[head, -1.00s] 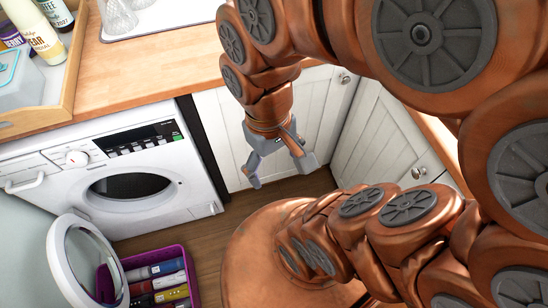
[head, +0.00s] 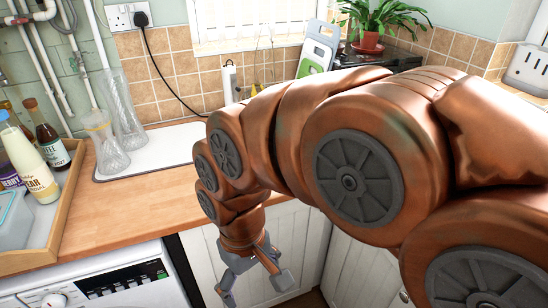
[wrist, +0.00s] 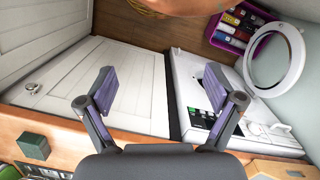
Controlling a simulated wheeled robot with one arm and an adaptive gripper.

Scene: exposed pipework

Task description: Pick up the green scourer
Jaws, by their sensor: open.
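A small dark green block (wrist: 32,146) sits on the wooden worktop (wrist: 65,132) at the lower left of the wrist view. It looks like the scourer, but it is small and I cannot be sure. I see no scourer in the head view, where my arm covers much of the worktop. My gripper (head: 256,286) is open and empty, hanging in front of the white cabinet doors. In the wrist view its two fingers (wrist: 168,100) are spread wide, with the block apart from them, beyond the left finger.
The washing machine (head: 105,285) stands at lower left; its round door (wrist: 277,62) hangs open beside a purple crate (wrist: 214,32). A wooden tray of bottles (head: 62,205), glass vases (head: 112,155) on a white board, a green-and-white chopping board (head: 316,52) and a potted plant (head: 370,38) occupy the worktop.

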